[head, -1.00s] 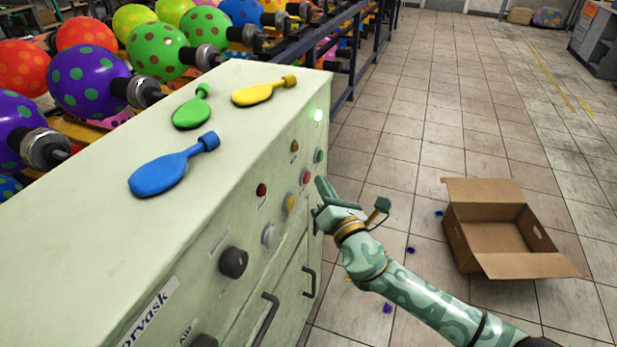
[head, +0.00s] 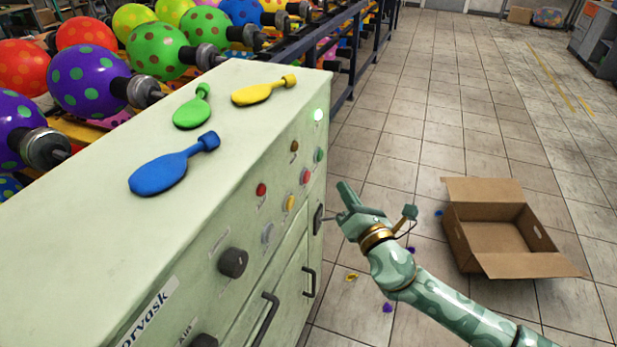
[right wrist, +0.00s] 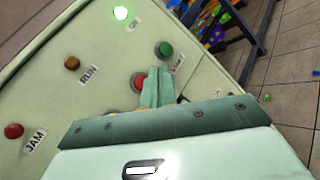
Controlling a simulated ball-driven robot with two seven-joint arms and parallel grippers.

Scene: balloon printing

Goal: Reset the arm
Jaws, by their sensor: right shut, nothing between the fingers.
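My right gripper (head: 346,196) is in front of the pale green control cabinet (head: 90,210), a little apart from its panel. Its fingers are shut with nothing between them. In the right wrist view the shut fingers (right wrist: 151,88) point toward the panel and partly cover a button. A green button (right wrist: 164,50), an orange-brown RUN light (right wrist: 72,63), a red JAM light (right wrist: 14,131) and a glowing green ON light (right wrist: 121,12) show around them. In the head view the lit green light (head: 318,115) is at the panel's upper right. My left gripper is not in view.
Blue (head: 172,166), green (head: 192,108) and yellow (head: 262,91) flat balloons lie on the cabinet top. Inflated dotted balloons (head: 88,77) sit on a rack behind. An open cardboard box (head: 493,238) stands on the tiled floor at right. Small scraps (head: 387,308) lie on the floor.

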